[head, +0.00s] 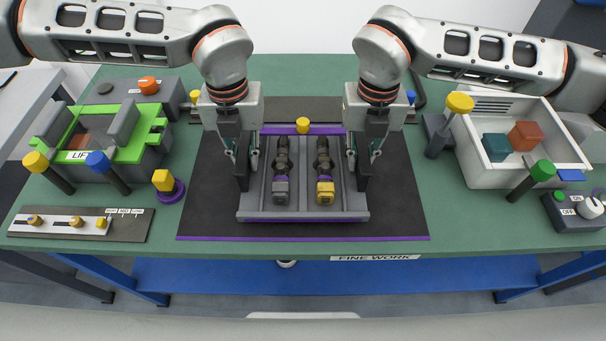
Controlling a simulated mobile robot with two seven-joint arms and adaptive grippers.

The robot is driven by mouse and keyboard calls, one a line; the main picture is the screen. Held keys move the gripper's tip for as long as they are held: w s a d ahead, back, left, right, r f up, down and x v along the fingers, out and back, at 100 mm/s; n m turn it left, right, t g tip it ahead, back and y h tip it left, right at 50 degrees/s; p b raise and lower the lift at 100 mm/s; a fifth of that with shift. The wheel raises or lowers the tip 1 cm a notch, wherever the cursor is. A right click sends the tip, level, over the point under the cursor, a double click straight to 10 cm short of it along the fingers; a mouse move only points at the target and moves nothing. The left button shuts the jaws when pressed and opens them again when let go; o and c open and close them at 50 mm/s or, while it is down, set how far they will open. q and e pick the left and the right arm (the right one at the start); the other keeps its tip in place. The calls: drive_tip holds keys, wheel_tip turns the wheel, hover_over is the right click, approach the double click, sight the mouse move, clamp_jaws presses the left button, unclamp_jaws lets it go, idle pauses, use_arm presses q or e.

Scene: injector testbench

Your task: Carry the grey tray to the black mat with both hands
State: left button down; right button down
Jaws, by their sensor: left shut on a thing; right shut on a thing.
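The grey tray (303,213) is over the black mat (400,218) with the purple front edge, near the middle of the table. It holds two dark injector-like parts, one with a grey end (281,190) and one with a yellow end (325,192). My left gripper (243,180) is shut on the tray's left side. My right gripper (362,182) is shut on its right side. The tray looks level. I cannot tell whether its underside touches the mat. The grippers hide parts of both side walls.
A green and grey fixture (122,150) stands at the left, with colored knobs on posts nearby. A yellow-topped purple piece (168,185) is left of the mat. A white bin (480,168) with teal and red cubes stands at the right, beside a switch box (575,212).

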use_arm(q)
drive_tip(key=shift+a+f+b, duration=0.1)
drive_tip(key=shift+f+b, duration=0.2)
drive_tip(key=shift+f, duration=0.4)
use_arm(e)
drive_tip(key=shift+d+f, duration=0.1)
drive_tip(key=shift+f, duration=0.6)
use_arm(q)
drive_tip(key=c, duration=2)
unclamp_jaws()
use_arm(e)
drive_tip(key=c, duration=2)
unclamp_jaws()
use_arm(q)
drive_tip(key=shift+o, duration=0.2)
drive_tip(key=shift+s+r, duration=0.1)
use_arm(e)
drive_tip(key=shift+o, duration=0.2)
drive_tip(key=shift+s+r, duration=0.1)
use_arm(q)
drive_tip(key=r, duration=1.1)
drive_tip(key=shift+w+r, duration=0.25)
drive_tip(key=shift+r, duration=0.25)
use_arm(e)
drive_tip(key=shift+r, duration=0.1)
drive_tip(key=r, duration=1.1)
drive_tip(key=shift+w+r, duration=0.25)
drive_tip(key=shift+r, duration=0.15)
